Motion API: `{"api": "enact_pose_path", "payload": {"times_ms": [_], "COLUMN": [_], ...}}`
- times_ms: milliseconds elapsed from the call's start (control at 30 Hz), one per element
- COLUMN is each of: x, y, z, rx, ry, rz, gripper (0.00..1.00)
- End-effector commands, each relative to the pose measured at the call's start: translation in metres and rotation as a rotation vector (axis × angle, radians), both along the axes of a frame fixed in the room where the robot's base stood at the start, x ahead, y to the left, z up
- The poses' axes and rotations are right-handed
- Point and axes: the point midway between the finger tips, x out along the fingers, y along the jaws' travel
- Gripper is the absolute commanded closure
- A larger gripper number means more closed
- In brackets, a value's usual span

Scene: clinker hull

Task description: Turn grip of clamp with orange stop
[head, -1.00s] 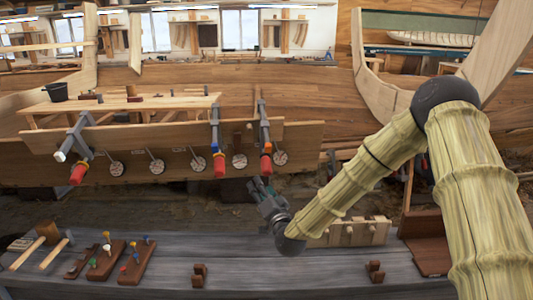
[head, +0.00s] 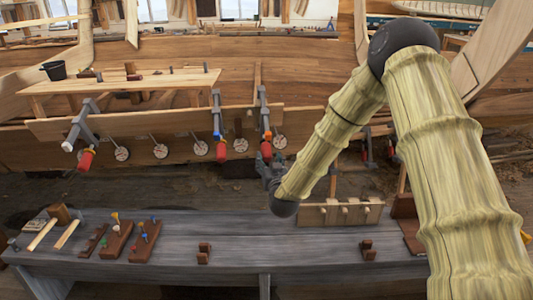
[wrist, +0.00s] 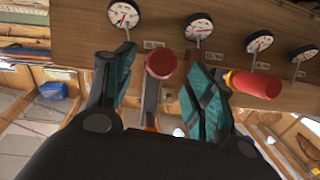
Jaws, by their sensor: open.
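The clamp with the orange stop (head: 267,136) is the rightmost of three on the hull plank in the head view. Its red grip (head: 266,151) hangs below the stop, and my gripper (head: 267,160) overlaps its lower end. In the wrist view, my gripper (wrist: 160,88) is open, with one finger on each side of a red grip (wrist: 161,64) whose round end faces the camera. There are gaps on both sides of the grip, and I see no clear contact. A second red grip (wrist: 255,84) lies outside the fingers to the right.
The blue-stop clamp (head: 218,135) hangs just left, and the white-stop clamp (head: 75,140) farther left. Several round dials (head: 240,145) line the plank. Below is a grey bench (head: 180,265) with a mallet, peg blocks and a wooden rack (head: 340,213).

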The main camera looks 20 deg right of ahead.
Motion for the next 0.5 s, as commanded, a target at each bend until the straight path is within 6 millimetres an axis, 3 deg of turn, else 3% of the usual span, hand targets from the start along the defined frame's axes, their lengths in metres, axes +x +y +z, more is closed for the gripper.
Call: {"api": "enact_pose_path", "payload": {"times_ms": [200,500], "x": [0.033,0.053], "y": [-0.004,-0.006], "z": [0.0,0.0], "rx": [0.0,0.0], "ry": [-0.001,-0.001], "rz": [-0.001,0.0], "gripper": [0.45,0.45]}}
